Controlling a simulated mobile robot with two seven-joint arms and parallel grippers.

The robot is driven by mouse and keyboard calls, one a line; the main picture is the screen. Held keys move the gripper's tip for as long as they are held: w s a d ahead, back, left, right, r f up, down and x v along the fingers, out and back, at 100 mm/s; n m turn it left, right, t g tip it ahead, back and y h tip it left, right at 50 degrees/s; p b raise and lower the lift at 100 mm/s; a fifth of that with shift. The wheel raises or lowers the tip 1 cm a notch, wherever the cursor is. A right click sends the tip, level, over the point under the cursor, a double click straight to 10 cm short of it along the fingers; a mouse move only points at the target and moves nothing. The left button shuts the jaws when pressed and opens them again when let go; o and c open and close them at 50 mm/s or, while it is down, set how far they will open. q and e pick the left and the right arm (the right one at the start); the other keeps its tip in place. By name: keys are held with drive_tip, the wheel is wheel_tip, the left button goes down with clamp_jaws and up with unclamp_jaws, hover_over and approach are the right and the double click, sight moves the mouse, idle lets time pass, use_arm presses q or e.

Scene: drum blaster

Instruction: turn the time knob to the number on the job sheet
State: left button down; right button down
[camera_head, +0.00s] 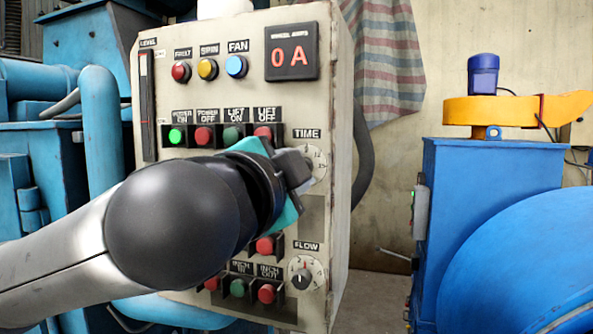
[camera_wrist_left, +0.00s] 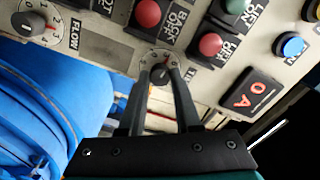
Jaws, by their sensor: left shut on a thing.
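The TIME knob's white dial (camera_head: 319,160) sits on the right side of the beige control panel (camera_head: 230,110), partly covered by my left gripper (camera_head: 298,170). In the left wrist view the dial (camera_wrist_left: 151,62) is upside down behind the fingertips. My left gripper (camera_wrist_left: 161,76) is shut on the small dark TIME knob (camera_wrist_left: 160,72), one finger on each side. I cannot read the knob's setting. No job sheet number is readable in either view. My right gripper is not in view.
The FLOW knob (camera_head: 302,278) is below on the same panel. Red and green push buttons (camera_head: 204,136) lie close to my left arm. A blue machine (camera_head: 490,190) stands at the right, with open floor between it and the panel.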

use_arm(q)
drive_tip(key=shift+m+p, duration=0.3)
drive_tip(key=shift+m, duration=3.4)
drive_tip(key=c, duration=0.6)
unclamp_jaws()
